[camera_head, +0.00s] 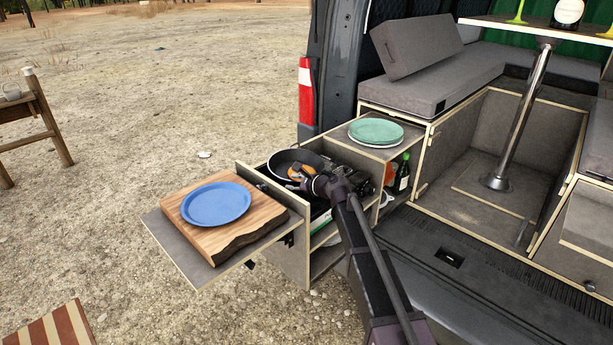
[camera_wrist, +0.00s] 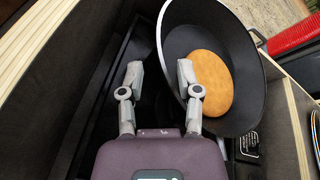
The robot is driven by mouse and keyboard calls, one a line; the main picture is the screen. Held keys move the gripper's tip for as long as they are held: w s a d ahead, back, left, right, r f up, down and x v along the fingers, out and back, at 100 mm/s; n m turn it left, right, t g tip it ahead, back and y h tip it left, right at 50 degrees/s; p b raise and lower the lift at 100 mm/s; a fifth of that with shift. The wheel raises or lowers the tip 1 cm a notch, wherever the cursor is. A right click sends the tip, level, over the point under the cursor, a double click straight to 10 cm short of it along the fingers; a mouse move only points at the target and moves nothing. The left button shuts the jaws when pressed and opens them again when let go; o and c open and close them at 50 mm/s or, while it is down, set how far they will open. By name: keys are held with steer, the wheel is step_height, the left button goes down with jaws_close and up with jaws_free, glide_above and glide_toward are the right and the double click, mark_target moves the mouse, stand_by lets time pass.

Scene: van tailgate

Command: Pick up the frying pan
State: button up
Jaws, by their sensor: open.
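The black frying pan (camera_head: 283,161) sits in the open kitchen drawer at the van's tailgate. In the wrist view the pan (camera_wrist: 225,30) fills the upper right, with a round orange-brown pancake (camera_wrist: 211,82) inside it. My gripper (camera_head: 302,180) is at the near side of the pan. In the wrist view my gripper (camera_wrist: 160,73) is open, its left finger outside the pan's left rim and its right finger over the inside. The rim appears between the fingers; I cannot tell whether they touch it. The pan's handle is not clearly seen.
A wooden board (camera_head: 255,229) with a blue plate (camera_head: 216,204) rests on the pulled-out shelf left of the drawer. Green plates (camera_head: 376,130) stand on the counter behind, with a bottle (camera_head: 402,175) below. The drawer walls (camera_wrist: 72,75) close in on the gripper.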

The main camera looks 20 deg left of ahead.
mark_target(288, 181)
steer(key=shift+b+x, duration=0.5)
steer(key=shift+x, duration=1.5)
steer(key=shift+d, duration=0.1)
jaws_close()
